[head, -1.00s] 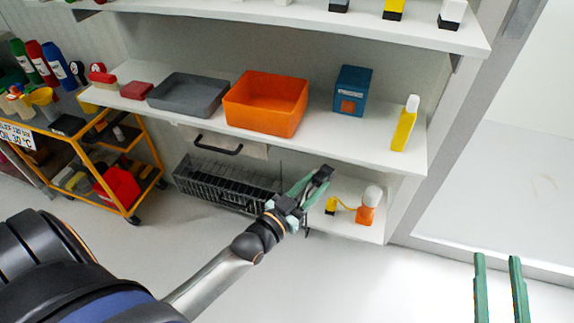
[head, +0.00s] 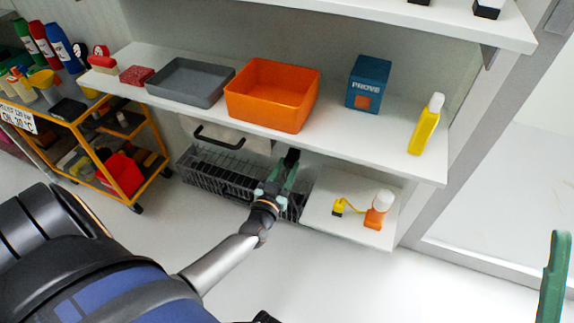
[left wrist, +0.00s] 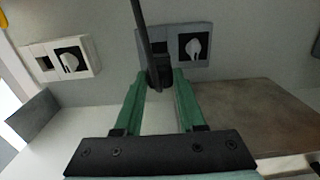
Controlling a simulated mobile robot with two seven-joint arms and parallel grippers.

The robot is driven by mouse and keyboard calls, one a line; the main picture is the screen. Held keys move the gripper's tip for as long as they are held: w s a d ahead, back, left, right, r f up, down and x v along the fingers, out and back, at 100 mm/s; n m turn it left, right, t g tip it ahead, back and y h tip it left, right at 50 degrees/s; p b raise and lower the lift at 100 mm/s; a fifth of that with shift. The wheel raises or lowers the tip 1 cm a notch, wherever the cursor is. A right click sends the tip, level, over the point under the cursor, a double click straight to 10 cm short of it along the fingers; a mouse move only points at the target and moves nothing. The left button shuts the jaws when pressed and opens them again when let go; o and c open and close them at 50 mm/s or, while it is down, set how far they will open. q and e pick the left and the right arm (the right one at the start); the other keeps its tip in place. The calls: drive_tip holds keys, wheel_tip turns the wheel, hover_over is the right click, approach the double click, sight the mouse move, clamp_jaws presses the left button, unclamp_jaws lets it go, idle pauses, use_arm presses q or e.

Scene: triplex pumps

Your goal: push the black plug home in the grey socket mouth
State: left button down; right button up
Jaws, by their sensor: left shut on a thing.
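My left gripper (head: 284,174) reaches under the edge of the middle shelf, in front of the wire basket. In the left wrist view its two green fingers (left wrist: 160,84) are shut on the black plug (left wrist: 159,72). A dark cable runs up from the plug. The grey socket (left wrist: 174,61) is on the wall just beyond. Its right part has a black square with a white shape. One green finger of my right gripper (head: 553,278) shows at the right edge; the other is out of view.
A white socket (left wrist: 45,62) is left of the grey one. A brown panel (left wrist: 245,120) lies to the right. In the head view, the middle shelf (head: 345,140) overhangs the wire basket (head: 215,172). An orange-and-white bottle (head: 379,211) stands on the lower shelf.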

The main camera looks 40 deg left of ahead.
sight(295, 153)
use_arm(q)
drive_tip(key=shift+w, duration=0.3)
drive_tip(key=shift+b+x, duration=1)
drive_tip(key=shift+x, duration=1.45)
drive_tip(key=shift+w, duration=0.15)
drive_tip(key=shift+r+p, duration=0.1)
drive_tip(key=shift+p, duration=0.3)
drive_tip(key=shift+b+x, duration=0.7)
drive_tip(key=shift+x, duration=0.8)
drive_tip(key=shift+c, duration=2.1)
unclamp_jaws()
